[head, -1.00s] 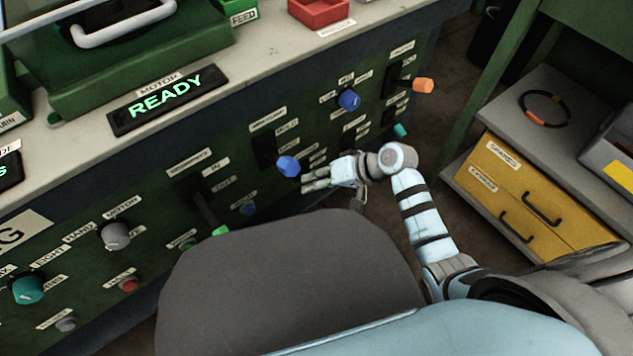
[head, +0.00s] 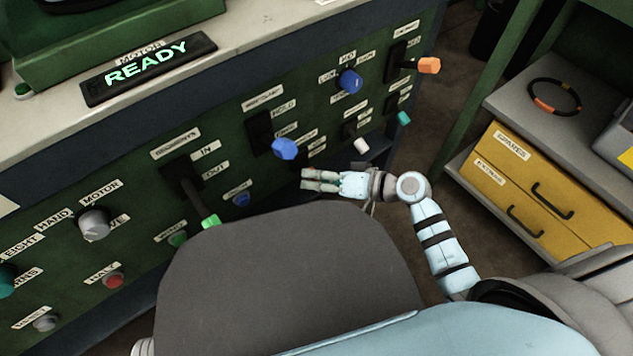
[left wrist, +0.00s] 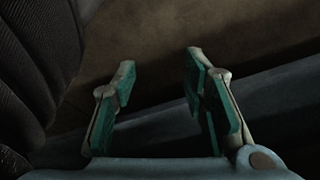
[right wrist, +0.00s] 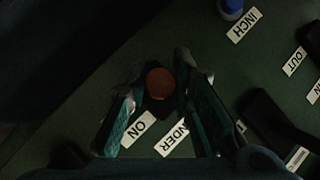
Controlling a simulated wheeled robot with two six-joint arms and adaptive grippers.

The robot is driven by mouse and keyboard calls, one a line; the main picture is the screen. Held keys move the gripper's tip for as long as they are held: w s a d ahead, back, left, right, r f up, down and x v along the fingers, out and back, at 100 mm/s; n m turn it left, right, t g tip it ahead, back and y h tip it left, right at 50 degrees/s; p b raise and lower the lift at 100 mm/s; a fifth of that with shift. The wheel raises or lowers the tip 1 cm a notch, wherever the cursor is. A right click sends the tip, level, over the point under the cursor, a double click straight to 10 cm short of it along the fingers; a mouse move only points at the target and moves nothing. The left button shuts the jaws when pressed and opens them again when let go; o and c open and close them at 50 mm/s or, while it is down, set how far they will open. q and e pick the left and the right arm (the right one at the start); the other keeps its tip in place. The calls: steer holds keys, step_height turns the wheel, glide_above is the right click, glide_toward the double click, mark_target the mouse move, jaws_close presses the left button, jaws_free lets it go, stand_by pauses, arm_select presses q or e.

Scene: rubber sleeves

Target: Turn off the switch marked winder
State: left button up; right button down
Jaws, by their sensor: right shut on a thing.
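The label ending "NDER" (right wrist: 172,135) lies beside an "ON" label (right wrist: 138,128) on the green panel in the right wrist view. A round brown-orange switch tip (right wrist: 160,84) sits between the fingers of my right gripper (right wrist: 157,68), which is shut on it. In the head view my right gripper (head: 308,180) is low at the panel front, below the blue-tipped lever (head: 284,148); it hides the switch there. My left gripper (left wrist: 160,65) is open and empty in the left wrist view, away from the panel.
A white-tipped switch (head: 361,146), a blue dial (head: 350,80) and an orange-tipped lever (head: 429,65) are to the right. Yellow drawers (head: 540,190) stand at the right.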

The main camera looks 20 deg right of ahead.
steer(key=shift+f+t+y+b, duration=0.3)
steer(key=shift+f+t+y, duration=0.1)
steer(key=shift+f+t, duration=0.15)
steer(key=shift+f+n, duration=0.1)
steer(key=shift+n, duration=0.2)
arm_select(q)
steer(key=shift+w+v, duration=0.2)
steer(key=shift+v, duration=1.6)
arm_select(e)
steer(key=shift+w+f+t+y, duration=0.15)
steer(key=shift+f+t+y, duration=0.1)
steer(key=shift+t+y, duration=0.3)
arm_select(q)
steer(key=shift+d, duration=0.1)
arm_select(e)
steer(key=shift+n, duration=0.3)
steer(key=c, duration=1.4)
jaws_free()
steer(key=v, duration=1.2)
